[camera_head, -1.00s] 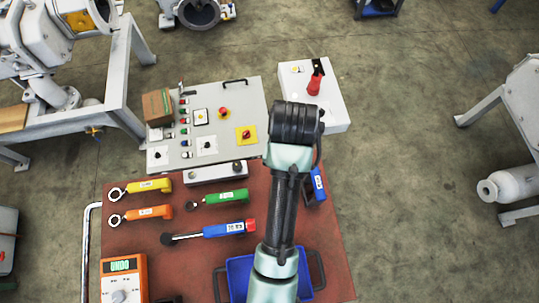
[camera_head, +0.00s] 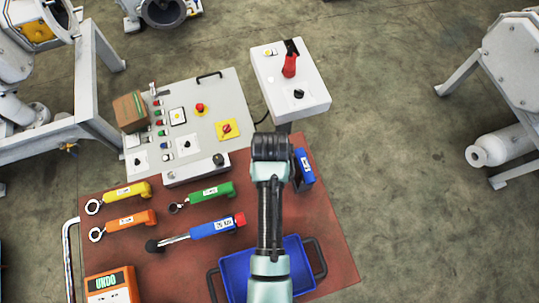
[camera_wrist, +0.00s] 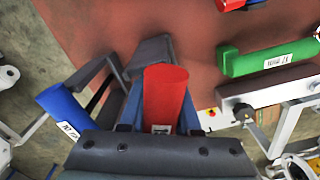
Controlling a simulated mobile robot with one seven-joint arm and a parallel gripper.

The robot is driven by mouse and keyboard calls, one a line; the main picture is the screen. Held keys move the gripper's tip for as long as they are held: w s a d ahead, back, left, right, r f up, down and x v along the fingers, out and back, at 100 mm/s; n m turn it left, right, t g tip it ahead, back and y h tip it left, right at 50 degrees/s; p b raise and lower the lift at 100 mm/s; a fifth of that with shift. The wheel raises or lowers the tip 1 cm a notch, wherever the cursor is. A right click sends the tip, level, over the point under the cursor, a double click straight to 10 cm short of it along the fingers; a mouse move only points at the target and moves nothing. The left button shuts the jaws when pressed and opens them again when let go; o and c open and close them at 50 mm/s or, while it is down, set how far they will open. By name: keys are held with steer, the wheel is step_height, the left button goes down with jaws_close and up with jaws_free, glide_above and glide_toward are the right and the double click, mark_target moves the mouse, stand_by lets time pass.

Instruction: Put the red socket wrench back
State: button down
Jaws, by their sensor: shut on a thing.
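The red socket wrench shows in the wrist view as a red handle (camera_wrist: 166,95) with a small white label. It stands between the dark fingers of my gripper (camera_wrist: 160,108), which is shut on it. The wrench's far end is hidden. In the head view my arm covers the gripper and the wrench, above the right part of the red-brown work surface (camera_head: 325,225).
Yellow (camera_head: 127,196), orange (camera_head: 130,222), green (camera_head: 212,193) and blue (camera_head: 217,227) tools lie at left. A blue tool (camera_head: 304,166) is just right of my arm. A blue tray (camera_head: 236,270) lies in front. A control panel (camera_head: 215,95) and grey box (camera_head: 315,88) stand behind.

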steer(key=shift+f, duration=0.5)
steer(key=shift+f, duration=0.1)
steer(key=shift+f, duration=0.25)
steer(key=c, duration=0.6)
jaws_free()
